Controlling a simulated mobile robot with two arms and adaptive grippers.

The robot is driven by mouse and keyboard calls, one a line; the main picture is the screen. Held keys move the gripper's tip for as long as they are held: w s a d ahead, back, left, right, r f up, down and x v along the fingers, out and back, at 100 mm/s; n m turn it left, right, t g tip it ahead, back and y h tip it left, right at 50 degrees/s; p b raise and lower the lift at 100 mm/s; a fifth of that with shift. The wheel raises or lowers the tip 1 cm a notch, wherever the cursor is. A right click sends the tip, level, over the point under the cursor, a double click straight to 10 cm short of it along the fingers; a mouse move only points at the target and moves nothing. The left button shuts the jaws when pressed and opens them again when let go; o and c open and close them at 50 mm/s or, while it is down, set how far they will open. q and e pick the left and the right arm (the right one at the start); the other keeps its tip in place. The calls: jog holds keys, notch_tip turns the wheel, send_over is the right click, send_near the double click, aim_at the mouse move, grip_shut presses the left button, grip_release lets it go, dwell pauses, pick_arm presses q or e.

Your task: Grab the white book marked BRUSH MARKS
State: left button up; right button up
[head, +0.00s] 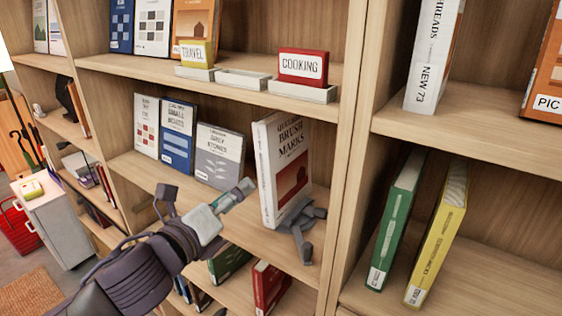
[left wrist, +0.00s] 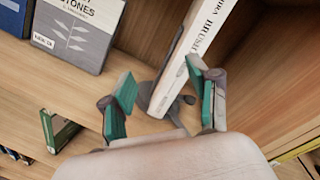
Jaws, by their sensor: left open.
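The white book marked BRUSH MARKS (head: 281,165) stands upright on the middle shelf, its spine and red-pictured cover showing. In the left wrist view its white spine (left wrist: 193,45) leans across the top, partly behind the right finger. A dark grey jointed stand (head: 302,222) is at its foot. My left gripper (head: 232,202) is in front of the shelf, left of the book and apart from it. In the left wrist view its two teal-padded fingers (left wrist: 163,88) are spread with nothing held between them. My right gripper is not in view.
A grey book (head: 219,157) and blue-and-white books (head: 178,133) stand left on the same shelf. COOKING (head: 302,68) and TRAVEL (head: 195,54) signs sit above. A vertical divider (head: 348,150) is close on the right. Green (head: 397,220) and yellow (head: 437,235) books lean beyond it.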

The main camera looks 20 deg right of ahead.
aim_at(282, 139)
pick_arm(q)
notch_tip(282, 139, up, 6)
jog(key=s+m+g+h, duration=0.1)
jog(key=s+m+h, duration=0.1)
jog(key=m, duration=0.7)
jog(key=p+x, duration=0.1)
jog(key=x, duration=0.3)
jog(key=p+x, duration=0.1)
jog(key=x, duration=0.3)
jog(key=shift+d+r, duration=0.1)
jog(key=shift+d, duration=0.35)
jog(key=p+x, duration=0.2)
jog(key=x, duration=0.3)
jog(key=shift+w+d, duration=0.1)
jog(key=shift+d, duration=0.05)
jog(key=shift+c, duration=0.6)
grip_shut()
jog(key=shift+r, duration=0.1)
